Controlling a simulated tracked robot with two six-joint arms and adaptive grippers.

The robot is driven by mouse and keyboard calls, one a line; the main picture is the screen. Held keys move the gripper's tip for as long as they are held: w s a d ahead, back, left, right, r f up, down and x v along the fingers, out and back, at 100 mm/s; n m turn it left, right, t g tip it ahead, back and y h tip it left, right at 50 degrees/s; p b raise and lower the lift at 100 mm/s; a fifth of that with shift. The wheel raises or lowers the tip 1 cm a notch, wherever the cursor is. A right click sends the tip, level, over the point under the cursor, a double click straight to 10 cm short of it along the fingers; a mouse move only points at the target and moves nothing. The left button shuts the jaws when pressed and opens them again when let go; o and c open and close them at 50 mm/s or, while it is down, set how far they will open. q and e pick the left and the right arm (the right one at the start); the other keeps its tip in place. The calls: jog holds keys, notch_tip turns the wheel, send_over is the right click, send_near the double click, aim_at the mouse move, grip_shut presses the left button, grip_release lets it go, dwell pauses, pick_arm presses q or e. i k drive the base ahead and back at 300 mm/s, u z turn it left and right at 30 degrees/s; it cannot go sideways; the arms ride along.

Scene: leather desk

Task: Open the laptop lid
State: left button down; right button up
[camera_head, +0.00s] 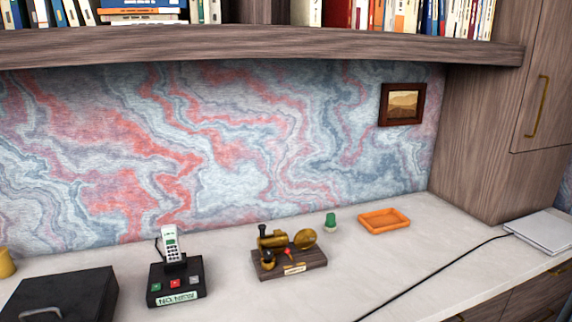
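A flat, pale silver slab (542,231) that looks like the closed laptop lies at the far right of the desk, in the head view. Its right side is cut off by the picture edge. A dark cable (440,280) runs from its left side toward the front of the desk. No gap under a raised lid shows. Neither of my grippers is in view.
The pale desktop (400,260) is largely clear left of the laptop. An orange tray (384,221), green-topped object (330,222), brass model on a wooden base (288,255), phone on a black base (175,277) and black case (60,297) stand leftward. A shelf (260,45) overhangs behind.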

aim_at(551, 231)
jog(key=u, duration=1.15)
jog(key=i, duration=0.15)
jog(key=z, duration=2.8)
jog(key=k, duration=0.8)
jog(key=z, duration=0.2)
jog(key=i, duration=0.8)
jog(key=z, duration=0.25)
